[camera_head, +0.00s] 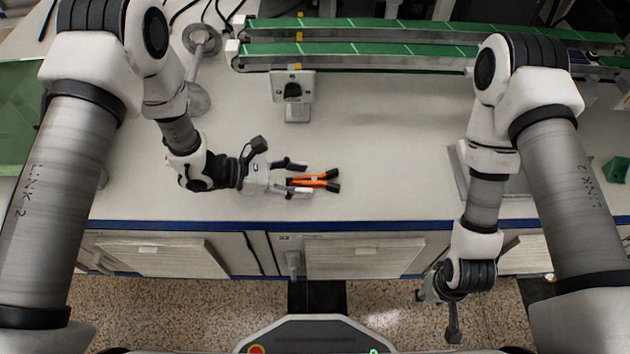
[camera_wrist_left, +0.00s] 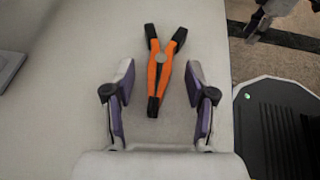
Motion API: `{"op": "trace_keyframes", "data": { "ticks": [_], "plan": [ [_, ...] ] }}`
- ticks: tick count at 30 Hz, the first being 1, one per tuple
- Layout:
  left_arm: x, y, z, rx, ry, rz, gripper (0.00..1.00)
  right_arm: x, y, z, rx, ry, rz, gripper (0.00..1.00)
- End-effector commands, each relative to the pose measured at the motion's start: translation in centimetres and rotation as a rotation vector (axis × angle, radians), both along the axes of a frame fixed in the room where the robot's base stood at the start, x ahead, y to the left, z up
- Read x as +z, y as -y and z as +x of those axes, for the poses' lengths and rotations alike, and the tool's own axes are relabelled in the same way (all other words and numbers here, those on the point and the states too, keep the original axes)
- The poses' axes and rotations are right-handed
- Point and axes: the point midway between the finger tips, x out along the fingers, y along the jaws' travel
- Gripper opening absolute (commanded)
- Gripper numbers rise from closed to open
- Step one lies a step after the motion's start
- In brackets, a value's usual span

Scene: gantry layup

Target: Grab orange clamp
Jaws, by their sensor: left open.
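The orange clamp (camera_head: 314,181) with black tips lies on the white counter near its front edge. My left gripper (camera_head: 300,178) is at the clamp's left end with its fingers open. In the left wrist view the clamp (camera_wrist_left: 161,72) lies between and ahead of the two open fingers of my left gripper (camera_wrist_left: 158,98), and its black lower end sits between them without visible contact. My right gripper (camera_head: 436,308) hangs low at the right, in front of the counter over the floor; its finger opening is not clear.
The white counter (camera_head: 380,175) is clear to the right of the clamp. A green conveyor (camera_head: 370,48) runs along the back, with a small bracket (camera_head: 294,95) in front of it. Cabinet doors (camera_head: 364,258) are below the blue front edge.

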Motion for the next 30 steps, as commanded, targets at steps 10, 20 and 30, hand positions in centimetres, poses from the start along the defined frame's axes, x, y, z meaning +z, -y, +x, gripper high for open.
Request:
{"op": "trace_keyframes", "data": {
  "ticks": [10, 20, 30],
  "plan": [
    [-0.2, 0.5, 0.1, 0.000, -0.001, 0.000, 0.24, -0.1, 0.0, 0.0, 0.000, 0.000, 0.000, 0.40],
    [-0.2, 0.5, 0.0, 0.000, -0.001, 0.000, 0.00, -0.1, 0.0, 0.0, 0.000, 0.000, 0.000, 0.40],
    [1.6, 0.5, 0.0, 0.000, -0.001, 0.000, 0.00, 0.5, 0.0, 0.0, 0.000, 0.000, 0.000, 0.40]
  ]
}}
